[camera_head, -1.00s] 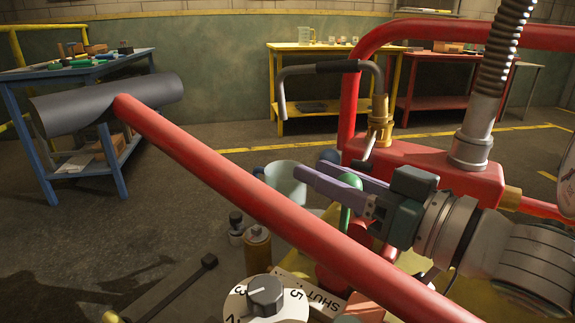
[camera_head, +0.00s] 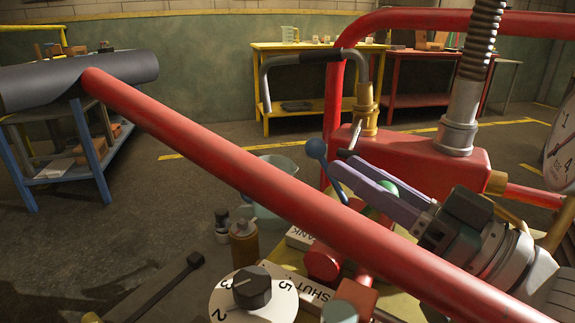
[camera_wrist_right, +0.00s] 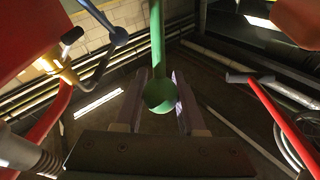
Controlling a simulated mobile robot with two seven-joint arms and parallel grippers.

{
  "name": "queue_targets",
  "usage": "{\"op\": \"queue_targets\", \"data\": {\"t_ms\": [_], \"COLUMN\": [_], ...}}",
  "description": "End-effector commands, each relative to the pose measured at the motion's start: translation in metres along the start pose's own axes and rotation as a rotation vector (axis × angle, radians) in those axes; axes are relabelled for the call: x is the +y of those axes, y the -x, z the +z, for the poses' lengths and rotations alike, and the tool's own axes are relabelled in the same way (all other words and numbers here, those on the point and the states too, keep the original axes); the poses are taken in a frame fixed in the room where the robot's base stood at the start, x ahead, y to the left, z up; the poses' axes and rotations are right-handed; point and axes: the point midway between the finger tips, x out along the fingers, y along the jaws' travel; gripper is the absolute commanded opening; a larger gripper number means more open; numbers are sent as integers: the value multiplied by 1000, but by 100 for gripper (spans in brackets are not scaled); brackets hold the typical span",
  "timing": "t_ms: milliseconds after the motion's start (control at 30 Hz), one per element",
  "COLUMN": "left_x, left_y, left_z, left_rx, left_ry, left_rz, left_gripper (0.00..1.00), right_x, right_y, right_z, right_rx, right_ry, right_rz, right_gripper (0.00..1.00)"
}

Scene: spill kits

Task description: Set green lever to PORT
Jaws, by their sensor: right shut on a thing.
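The green lever (camera_head: 386,188) is partly hidden in the head view by the fingers of my right gripper (camera_head: 345,172). The right wrist view shows the green lever's rod (camera_wrist_right: 157,40) and round knob between the two pale purple fingers of my right gripper (camera_wrist_right: 158,80). The gripper is shut on the lever. Labels (camera_head: 312,290) reading SHUT and, in part, ANK lie near the valves; I cannot see a PORT label. My left gripper is not in view.
A blue ball-ended lever (camera_head: 316,149) stands close to the right fingertips. A red bar (camera_head: 220,170) crosses the foreground. A numbered dial (camera_head: 253,294), a red knob (camera_head: 322,262) and a brown bottle (camera_head: 244,245) are in front. A red tank (camera_head: 420,165) stands behind.

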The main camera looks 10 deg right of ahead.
Motion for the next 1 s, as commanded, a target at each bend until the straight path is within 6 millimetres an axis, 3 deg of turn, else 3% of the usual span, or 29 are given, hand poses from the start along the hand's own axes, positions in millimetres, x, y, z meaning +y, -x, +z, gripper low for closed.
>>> {"op": "queue_targets", "data": {"t_ms": [700, 733, 1000], "left_x": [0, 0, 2], "left_y": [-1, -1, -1], "left_z": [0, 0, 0], "left_rx": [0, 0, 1], "left_ry": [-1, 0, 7], "left_rz": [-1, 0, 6], "left_gripper": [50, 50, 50], "right_x": [0, 0, 0], "right_y": [8, 8, 9], "right_z": [-8, -8, -4], "right_rx": [17, 17, 10], "right_ry": [3, 3, 2], "right_rz": [-11, -12, -8], "right_gripper": [0, 41, 68]}}
